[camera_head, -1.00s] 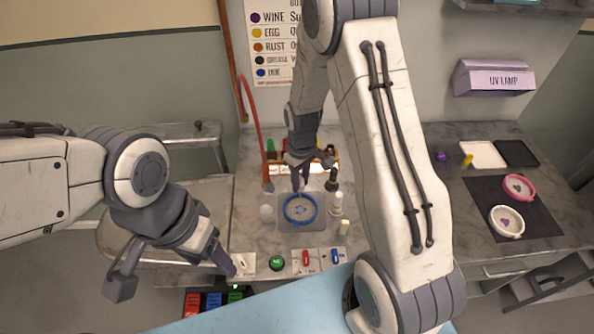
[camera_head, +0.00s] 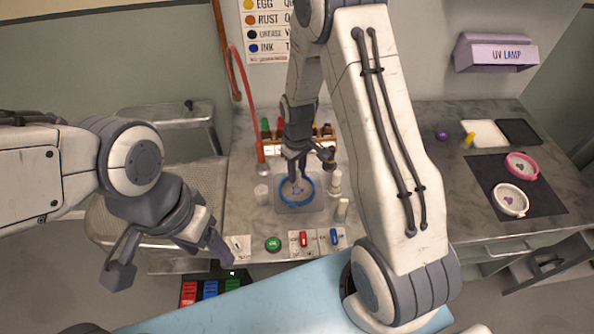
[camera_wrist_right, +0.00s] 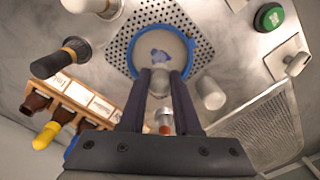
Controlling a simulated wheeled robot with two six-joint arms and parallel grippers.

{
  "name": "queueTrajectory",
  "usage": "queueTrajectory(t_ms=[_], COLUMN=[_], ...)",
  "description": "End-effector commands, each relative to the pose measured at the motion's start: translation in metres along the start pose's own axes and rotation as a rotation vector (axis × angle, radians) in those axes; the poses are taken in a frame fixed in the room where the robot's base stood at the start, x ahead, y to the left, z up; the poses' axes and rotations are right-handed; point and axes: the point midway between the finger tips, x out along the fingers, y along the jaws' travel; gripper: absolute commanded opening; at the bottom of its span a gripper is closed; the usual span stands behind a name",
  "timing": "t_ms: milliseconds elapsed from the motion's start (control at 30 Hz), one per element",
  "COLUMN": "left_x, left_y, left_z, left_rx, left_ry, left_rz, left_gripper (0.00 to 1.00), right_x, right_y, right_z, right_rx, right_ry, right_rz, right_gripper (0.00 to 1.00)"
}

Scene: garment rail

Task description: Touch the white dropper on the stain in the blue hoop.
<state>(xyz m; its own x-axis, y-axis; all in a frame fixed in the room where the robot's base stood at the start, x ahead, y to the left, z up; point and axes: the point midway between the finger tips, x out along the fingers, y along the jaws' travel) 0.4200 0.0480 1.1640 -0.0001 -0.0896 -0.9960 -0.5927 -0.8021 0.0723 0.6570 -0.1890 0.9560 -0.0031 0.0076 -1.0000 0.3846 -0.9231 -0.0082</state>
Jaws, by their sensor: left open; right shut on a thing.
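The blue hoop (camera_head: 312,188) lies on a perforated metal plate on the counter, with pale cloth in it. A blue-violet stain (camera_wrist_right: 160,54) shows on the cloth in the right wrist view. My right gripper (camera_head: 297,178) is over the hoop, pointing down, and is shut on the white dropper (camera_wrist_right: 159,84). The dropper is mostly hidden by the fingers. Its end is close to the stain, but I cannot tell whether it touches. My left gripper (camera_head: 168,258) is open and empty, left of the counter's front.
Bottles stand in a wooden rack (camera_wrist_right: 75,98) behind the hoop. A white bottle (camera_head: 335,182) stands right of it and a pale cylinder (camera_wrist_right: 210,93) left of it. A green button (camera_head: 273,244) and red and blue switches are at the front. Pink and white hoops (camera_head: 510,199) lie on a dark mat.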

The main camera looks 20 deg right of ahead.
Motion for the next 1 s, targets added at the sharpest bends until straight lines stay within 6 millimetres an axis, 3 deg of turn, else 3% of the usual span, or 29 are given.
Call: queueTrajectory(t_ms=[1000], left_x=[0.0054], left_y=[-0.0004], left_z=[0.0003], left_rx=[0.0], left_ry=[0.0], left_rz=[0.0], left_gripper=[0.66], right_x=[0.0073], right_y=[0.0002], right_z=[-0.0001], right_rx=[0.0], right_ry=[0.0], right_rz=[0.0], right_gripper=[0.0])
